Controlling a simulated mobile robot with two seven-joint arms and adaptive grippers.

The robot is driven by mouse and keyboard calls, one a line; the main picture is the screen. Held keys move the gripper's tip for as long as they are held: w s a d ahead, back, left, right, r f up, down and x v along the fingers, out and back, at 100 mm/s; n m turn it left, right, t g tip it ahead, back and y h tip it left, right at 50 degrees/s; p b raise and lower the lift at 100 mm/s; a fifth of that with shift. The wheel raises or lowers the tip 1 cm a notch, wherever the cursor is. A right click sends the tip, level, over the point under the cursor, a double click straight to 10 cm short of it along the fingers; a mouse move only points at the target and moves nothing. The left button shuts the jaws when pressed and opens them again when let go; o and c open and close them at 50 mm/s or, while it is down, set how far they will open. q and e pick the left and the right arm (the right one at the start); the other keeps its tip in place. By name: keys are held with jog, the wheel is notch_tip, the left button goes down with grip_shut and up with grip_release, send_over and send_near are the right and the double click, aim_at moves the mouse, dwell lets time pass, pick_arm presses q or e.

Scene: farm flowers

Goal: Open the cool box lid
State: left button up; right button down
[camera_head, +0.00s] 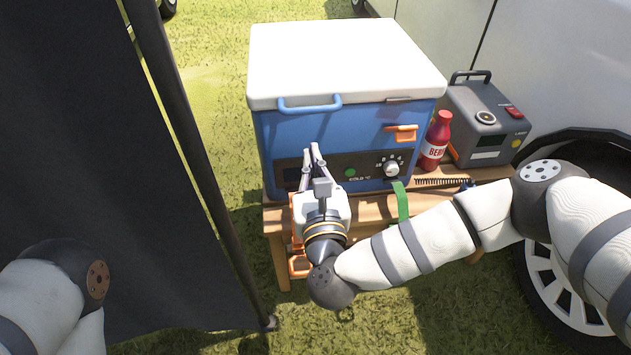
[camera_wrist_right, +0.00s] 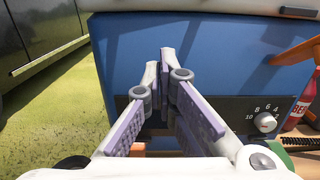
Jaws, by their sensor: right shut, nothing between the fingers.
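The cool box (camera_head: 325,130) is blue and stands on a wooden table. Its white lid (camera_head: 340,55) lies flat and closed on top. A blue handle (camera_head: 309,104) is on the lid's front edge, and an orange latch (camera_head: 404,133) is on the front at the right. My right gripper (camera_head: 313,148) is shut and empty in front of the box's lower left front, below the blue handle. In the right wrist view its fingers (camera_wrist_right: 160,60) point at the blue front face; contact cannot be told. Only my left arm shows at the lower left; its gripper is out of view.
A red bottle (camera_head: 436,142) and a grey power unit (camera_head: 485,118) stand right of the box on the wooden table (camera_head: 370,212). A green strap (camera_head: 401,203) hangs over the front edge. A dark panel with a pole (camera_head: 180,120) stands at the left. A white vehicle (camera_head: 560,60) is at the right.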

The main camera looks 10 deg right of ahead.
pick_arm(q)
jog(key=shift+w+r+p, duration=0.15)
jog(key=shift+r+p, duration=0.25)
jog(key=shift+p, duration=0.15)
pick_arm(e)
jog(key=shift+w+r, duration=0.4)
jog(key=shift+r, duration=0.25)
jog(key=shift+w+r, duration=0.35)
jog(key=shift+r, duration=0.35)
jog(key=shift+w+r, duration=0.4)
jog(key=shift+r, duration=0.25)
